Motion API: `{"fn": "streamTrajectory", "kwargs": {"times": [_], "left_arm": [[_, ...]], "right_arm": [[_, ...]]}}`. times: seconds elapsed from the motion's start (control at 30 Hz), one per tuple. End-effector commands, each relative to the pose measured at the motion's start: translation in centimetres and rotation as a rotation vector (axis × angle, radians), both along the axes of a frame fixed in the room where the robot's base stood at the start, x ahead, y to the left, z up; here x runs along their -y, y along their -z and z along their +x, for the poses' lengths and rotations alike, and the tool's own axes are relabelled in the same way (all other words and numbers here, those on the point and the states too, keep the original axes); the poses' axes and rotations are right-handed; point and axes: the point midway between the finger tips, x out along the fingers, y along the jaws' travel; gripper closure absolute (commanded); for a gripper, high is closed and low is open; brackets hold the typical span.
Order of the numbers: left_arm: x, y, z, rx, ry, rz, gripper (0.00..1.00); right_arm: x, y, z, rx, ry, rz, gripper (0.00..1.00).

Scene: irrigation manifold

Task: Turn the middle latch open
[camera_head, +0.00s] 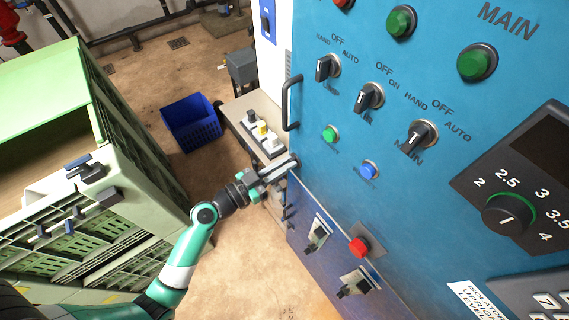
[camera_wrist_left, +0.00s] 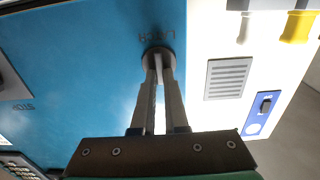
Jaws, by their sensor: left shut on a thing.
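The latch (camera_wrist_left: 157,56) is a dark round piece on the blue panel face, with a faint label reading LATCH above it in the left wrist view. My left gripper (camera_wrist_left: 159,78) is shut on it, its two fingers reaching up from below and meeting the panel there. In the head view my left gripper (camera_head: 284,170) is at the left edge of the blue cabinet (camera_head: 330,185), below the black handle. The fingers hide much of the latch, so its turned angle cannot be told. My right gripper is not in view.
A black bar handle (camera_head: 287,103) sticks out just above my gripper. Selector knobs, a green button (camera_head: 329,133) and a blue button (camera_head: 369,170) lie to the right. A red button (camera_head: 359,247) is below. A green crate (camera_head: 100,130) stands left; a blue bin (camera_head: 192,122) is on the floor.

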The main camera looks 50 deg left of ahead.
Motion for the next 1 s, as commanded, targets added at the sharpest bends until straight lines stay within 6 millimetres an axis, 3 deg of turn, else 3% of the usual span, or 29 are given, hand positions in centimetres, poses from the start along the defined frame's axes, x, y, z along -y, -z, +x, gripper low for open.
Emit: {"fn": "streamTrajectory", "kwargs": {"times": [0.47, 1.0], "left_arm": [[-0.19, 0.04, 0.02, -0.015, 0.0, -0.162, 1.0], [-0.69, 0.18, 0.06, -0.065, -0.001, -0.655, 1.0]], "right_arm": [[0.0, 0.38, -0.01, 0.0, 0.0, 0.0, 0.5], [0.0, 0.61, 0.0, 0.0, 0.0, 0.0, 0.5]]}}
